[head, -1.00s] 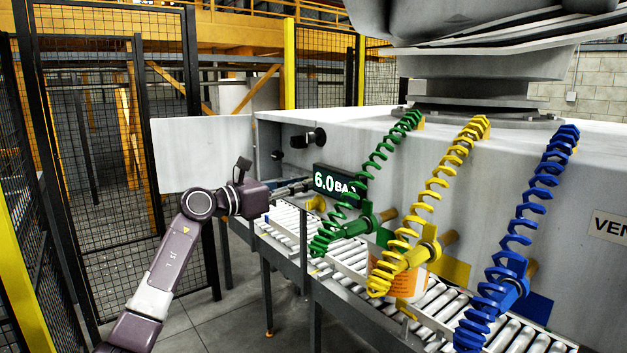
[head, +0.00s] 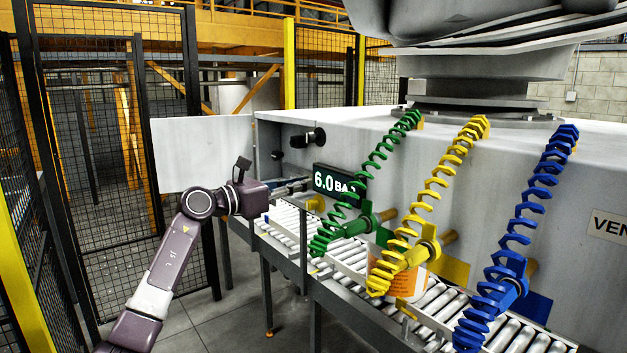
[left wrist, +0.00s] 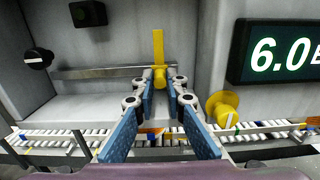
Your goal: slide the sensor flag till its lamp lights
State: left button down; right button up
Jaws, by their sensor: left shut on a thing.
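The sensor flag, a thin upright yellow plate (left wrist: 158,46) with a yellow knob at its foot, sits on a grey horizontal rail (left wrist: 105,72) in the left wrist view. My left gripper (left wrist: 160,80) is shut on the flag's knob, its blue-padded fingers on either side. In the head view my left gripper (head: 308,184) reaches to the grey cabinet's front, left of the pressure display; the flag is too small to make out there. A dark box with a dark green round face (left wrist: 88,13), possibly the lamp, is above left of the flag and looks unlit. My right gripper is not in view.
A pressure display (head: 335,183) reads 6.0 beside the gripper. A yellow knob (left wrist: 222,107) is close at right, a black knob (left wrist: 38,55) at left. Green (head: 345,227), yellow (head: 415,258) and blue (head: 505,285) coiled hoses hang over the roller conveyor (head: 440,303).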

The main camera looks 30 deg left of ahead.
pick_arm(q)
jog(key=shift+w+a, duration=0.25)
jog(key=shift+a, duration=0.4)
jog(key=shift+w+a, duration=0.3)
jog(key=shift+a, duration=0.4)
jog(key=shift+w+a, duration=0.25)
jog(key=shift+a, duration=0.4)
dwell(1.6)
jog(key=c, duration=1.9)
grip_release()
jog(key=v, duration=1.2)
